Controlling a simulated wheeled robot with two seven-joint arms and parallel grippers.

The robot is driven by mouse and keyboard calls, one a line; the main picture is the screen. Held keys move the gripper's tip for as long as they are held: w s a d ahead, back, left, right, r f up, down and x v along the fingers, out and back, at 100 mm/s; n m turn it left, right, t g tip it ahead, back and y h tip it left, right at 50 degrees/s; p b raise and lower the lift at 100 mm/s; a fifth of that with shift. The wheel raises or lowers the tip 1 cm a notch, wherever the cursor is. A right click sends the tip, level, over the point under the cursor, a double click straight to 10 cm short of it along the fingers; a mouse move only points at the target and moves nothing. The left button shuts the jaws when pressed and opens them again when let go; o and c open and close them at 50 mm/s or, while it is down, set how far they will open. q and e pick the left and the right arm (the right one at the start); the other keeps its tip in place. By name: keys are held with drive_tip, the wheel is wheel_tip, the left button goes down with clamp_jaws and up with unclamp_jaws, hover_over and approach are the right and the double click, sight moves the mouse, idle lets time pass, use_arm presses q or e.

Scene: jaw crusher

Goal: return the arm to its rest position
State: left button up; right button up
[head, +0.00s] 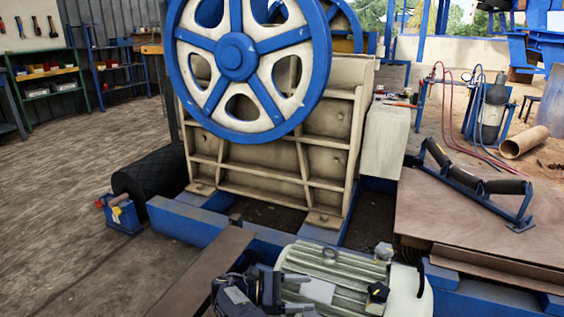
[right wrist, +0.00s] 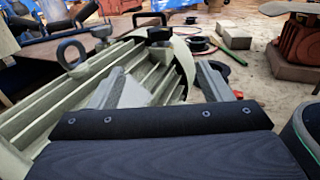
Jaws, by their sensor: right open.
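My right gripper (head: 297,293) is low in the head view, in front of the grey-green finned motor (head: 345,270). In the right wrist view my right gripper (right wrist: 160,82) has its two fingers spread wide apart with nothing held between them. The motor's ribbed body (right wrist: 85,95) and its lifting ring (right wrist: 71,53) show beyond and left of the fingers. I cannot tell whether the fingers touch the motor. My left gripper is not in view.
The jaw crusher (head: 325,125) with its large blue-and-white flywheel (head: 238,57) stands behind the motor. A roller frame (head: 470,180) rests on a brown plate (head: 450,218) at right. Open floor (head: 60,190) lies left.

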drive_tip(key=s+d+r+m+g+y, duration=0.1)
drive_tip(key=d+r+m+g+y, duration=0.2)
drive_tip(key=d, duration=0.5)
drive_tip(key=s+d+r+m+g+y, duration=0.15)
drive_tip(key=d+r+y, duration=0.3)
drive_tip(key=d, duration=0.45)
drive_tip(key=s+d+r+m+t+y, duration=0.1)
drive_tip(key=s+d+r+m+y, duration=0.15)
drive_tip(key=s+y, duration=0.2)
drive_tip(key=s+d+r+m+t+y, duration=0.1)
drive_tip(key=s+d+r+m+y, duration=0.15)
drive_tip(key=s, duration=0.25)
drive_tip(key=s+a+r+m+t+y, duration=0.1)
drive_tip(key=s+a+m+t+y, duration=0.15)
drive_tip(key=s, duration=0.45)
drive_tip(key=s+a+m+t+y, duration=0.1)
drive_tip(key=s+m+t+y, duration=0.1)
drive_tip(key=s+m+t, duration=0.3)
drive_tip(key=s+a+r+m+y, duration=0.1)
drive_tip(key=s+a+m+y, duration=0.15)
drive_tip(key=s, duration=0.55)
use_arm(q)
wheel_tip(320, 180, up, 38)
drive_tip(key=p, duration=3.8)
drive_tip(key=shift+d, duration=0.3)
use_arm(e)
wheel_tip(320, 180, up, 38)
drive_tip(key=shift+s+f, duration=0.2)
drive_tip(key=shift+s, duration=0.1)
